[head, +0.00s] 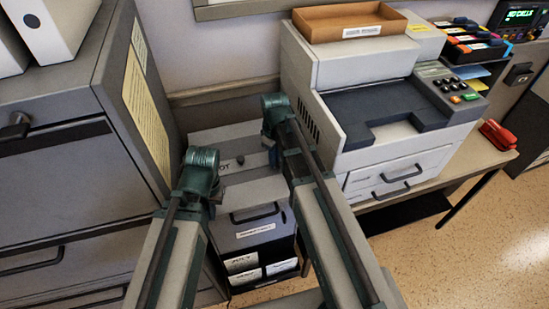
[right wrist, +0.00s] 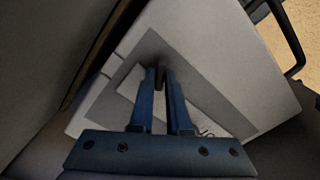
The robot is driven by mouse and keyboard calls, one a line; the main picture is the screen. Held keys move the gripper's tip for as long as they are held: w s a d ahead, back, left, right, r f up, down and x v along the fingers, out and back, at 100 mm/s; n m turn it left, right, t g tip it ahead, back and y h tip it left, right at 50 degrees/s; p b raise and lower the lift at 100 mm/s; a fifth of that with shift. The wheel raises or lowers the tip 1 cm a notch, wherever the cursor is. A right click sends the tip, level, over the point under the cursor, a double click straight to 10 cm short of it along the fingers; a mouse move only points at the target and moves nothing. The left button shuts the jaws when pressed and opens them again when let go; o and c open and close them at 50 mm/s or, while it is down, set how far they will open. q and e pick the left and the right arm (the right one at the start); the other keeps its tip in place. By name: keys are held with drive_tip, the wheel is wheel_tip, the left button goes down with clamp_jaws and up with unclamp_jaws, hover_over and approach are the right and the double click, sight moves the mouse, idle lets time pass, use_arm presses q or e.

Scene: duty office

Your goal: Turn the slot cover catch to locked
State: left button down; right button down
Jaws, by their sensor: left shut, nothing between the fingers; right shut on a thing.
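A grey drop-slot cabinet (head: 215,141) stands between the tall cabinet and the printer, its lettering partly hidden by my left arm. A small dark knob (head: 240,160) shows on its face. My right gripper (head: 270,150) is at the right of this face, largely hidden by its own arm. In the right wrist view the right gripper (right wrist: 160,74) is shut on a small dark piece, apparently the catch, over a darker grey panel (right wrist: 120,80). The catch's angle is hidden by the fingers. My left gripper (head: 208,200) is shut and empty, left of the cabinet front.
A large printer (head: 305,75) stands close on the right, with a brown tray (head: 350,20) on top. A tall grey cabinet (head: 60,190) closes off the left. A red stapler (head: 498,134) lies on the table at right. Open floor (head: 480,240) shows at lower right.

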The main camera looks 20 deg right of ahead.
drive_tip(key=m, duration=0.7)
idle(0.6)
drive_tip(key=c, duration=0.9)
unclamp_jaws()
drive_tip(key=shift+r, duration=0.15)
wheel_tip(320, 180, up, 14)
drive_tip(key=p, duration=1.4)
drive_tip(key=shift+f, duration=0.25)
